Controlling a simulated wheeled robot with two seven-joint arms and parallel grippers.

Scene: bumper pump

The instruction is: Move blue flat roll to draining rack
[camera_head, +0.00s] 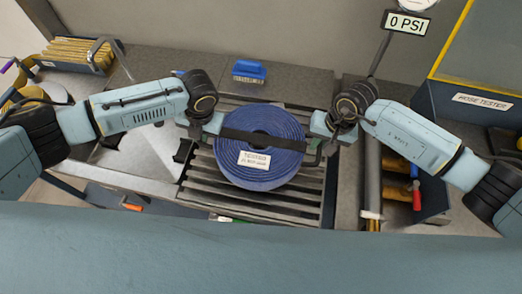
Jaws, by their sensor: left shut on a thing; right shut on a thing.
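The blue flat roll (262,172) is a coiled hose with a dark strap across its top and a white label. It is over the slats of the draining rack (235,207); I cannot tell whether it touches them. My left gripper (213,126) is shut at the roll's upper left side, by the left end of the strap. My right gripper (322,128) is shut at its upper right side, by the strap's right end. The fingertips are partly hidden, so the exact grip is hard to see.
A blue brush (249,71) lies on the counter behind the rack. A gauge sign reading 0 PSI (406,23) and a hose tester (470,100) stand at the right. A bin with red- and orange-handled tools (416,195) is right of the rack.

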